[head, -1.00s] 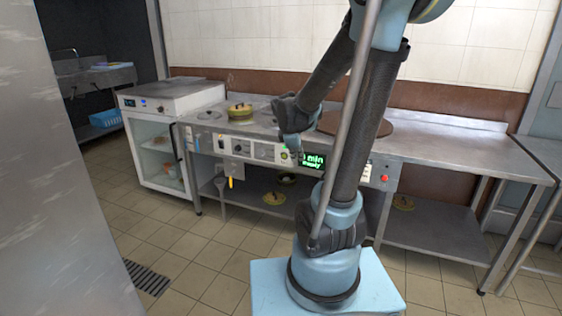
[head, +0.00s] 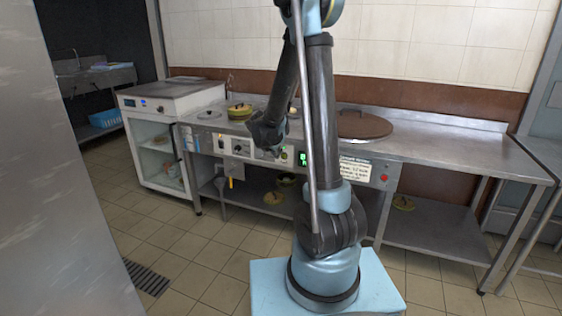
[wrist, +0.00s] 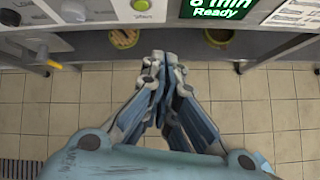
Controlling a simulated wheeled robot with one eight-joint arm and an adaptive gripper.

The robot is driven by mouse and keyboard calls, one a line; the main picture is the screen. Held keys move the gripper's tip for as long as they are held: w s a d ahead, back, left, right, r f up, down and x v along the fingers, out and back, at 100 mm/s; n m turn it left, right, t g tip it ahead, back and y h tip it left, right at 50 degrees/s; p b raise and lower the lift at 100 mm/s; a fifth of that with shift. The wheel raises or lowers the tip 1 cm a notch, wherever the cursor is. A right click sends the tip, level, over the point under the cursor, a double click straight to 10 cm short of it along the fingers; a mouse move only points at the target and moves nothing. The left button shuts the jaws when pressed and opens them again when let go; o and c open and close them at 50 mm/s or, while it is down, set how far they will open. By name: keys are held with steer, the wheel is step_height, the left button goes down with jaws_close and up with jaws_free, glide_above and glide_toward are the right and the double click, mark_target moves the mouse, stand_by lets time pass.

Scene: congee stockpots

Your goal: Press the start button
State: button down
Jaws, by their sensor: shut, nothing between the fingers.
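The control panel runs along the steel counter's front edge. A round green button (head: 284,155) sits on it beside a lit green display (head: 303,158), which my arm partly covers. In the wrist view the green button (wrist: 141,5) is at the top edge, left of the display (wrist: 218,9), which reads "Ready" below a minute figure. A red button (head: 384,178) is farther right on the panel. My gripper (wrist: 166,62) is shut and empty, below the panel in that picture and between the button and display sideways. It looks apart from both. I cannot pick it out in the head view.
Knobs (wrist: 73,10) and switches sit left of the green button. A white text plate (head: 355,168) is right of the display. A large brown lid (head: 362,124) and a yellowish pot (head: 240,111) are on the counter. A lower shelf (head: 430,222) runs underneath.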

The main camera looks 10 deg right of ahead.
mark_target(284, 156)
steer(key=w+a+f+n, duration=0.2)
steer(key=w, duration=0.1)
steer(key=shift+w+f+n+t, duration=0.15)
steer(key=shift+f+n+t, duration=0.15)
steer(key=shift+n, duration=0.1)
steer(key=shift+w+d+r+x, duration=0.2)
steer(key=shift+w+r+x, duration=0.15)
steer(key=shift+x, duration=1.8)
steer(key=shift+w+d+r+x, duration=0.2)
steer(key=shift+r+x, duration=0.15)
steer(key=shift+x, duration=1.8)
steer(key=shift+w+d+r+x, duration=0.15)
steer(key=shift+w+r+x, duration=0.15)
steer(key=shift+x, duration=1.85)
steer(key=shift+r, duration=0.1)
